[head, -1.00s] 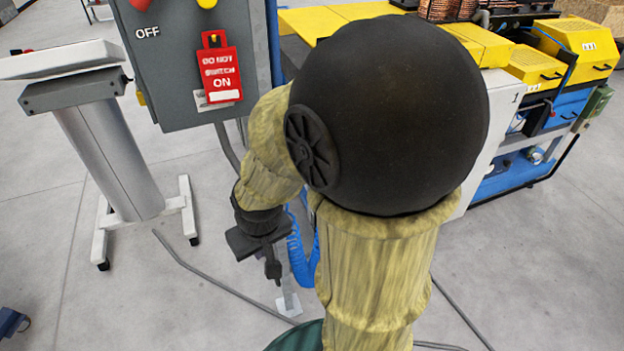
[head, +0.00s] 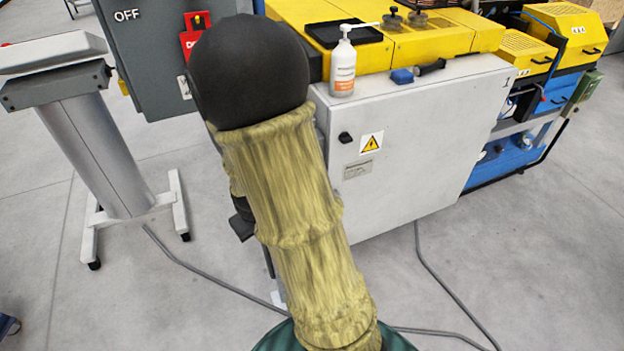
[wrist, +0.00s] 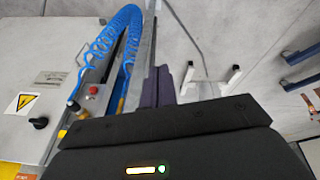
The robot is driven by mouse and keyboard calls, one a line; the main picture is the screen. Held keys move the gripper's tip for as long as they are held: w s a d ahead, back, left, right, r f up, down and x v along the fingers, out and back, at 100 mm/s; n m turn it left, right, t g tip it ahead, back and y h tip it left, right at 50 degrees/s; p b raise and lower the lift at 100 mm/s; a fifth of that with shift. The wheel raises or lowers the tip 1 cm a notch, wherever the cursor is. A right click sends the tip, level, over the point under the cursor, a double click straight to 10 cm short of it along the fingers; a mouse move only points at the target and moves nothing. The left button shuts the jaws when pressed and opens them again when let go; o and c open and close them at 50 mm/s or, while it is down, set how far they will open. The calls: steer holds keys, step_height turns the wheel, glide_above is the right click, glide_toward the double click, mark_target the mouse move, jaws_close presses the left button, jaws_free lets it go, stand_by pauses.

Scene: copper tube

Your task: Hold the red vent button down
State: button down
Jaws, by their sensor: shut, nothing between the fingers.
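A small red button (wrist: 94,89) sits on a little grey box in the wrist view, just left of my gripper and beside a blue coiled hose; no label on it can be read. My gripper (wrist: 158,72) shows two dark purple fingers pressed together, with nothing between them. They are apart from the button in the picture, to its right. In the head view my arm hides most of my gripper, and I cannot make out the button there.
A blue coiled hose (wrist: 103,42) hangs by a metal post. A grey switch panel (head: 150,65) and a pedestal stand (head: 100,150) are at left. Cables (head: 200,273) cross the open floor.

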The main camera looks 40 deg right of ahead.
steer(key=w+d+f+n+t+h+b, duration=0.2)
steer(key=d+f+n+h, duration=0.4)
steer(key=d, duration=0.7)
steer(key=w+d+f+n+t+h+b, duration=0.3)
steer(key=w+d+f+n+h+b, duration=0.1)
steer(key=d+f, duration=0.6)
steer(key=w+d+n+h, duration=0.1)
steer(key=d+n+h, duration=0.1)
steer(key=d, duration=0.1)
steer(key=shift+w+d+f, duration=0.15)
steer(key=shift+w+f, duration=0.05)
steer(key=shift+w, duration=0.2)
steer(key=w+d+b, duration=0.2)
steer(key=w+b, duration=0.1)
steer(key=w, duration=0.5)
steer(key=shift+w, duration=0.25)
steer(key=shift+w+d+f, duration=0.1)
steer(key=shift+w, duration=0.05)
stand_by(0.4)
steer(key=shift+w, duration=0.25)
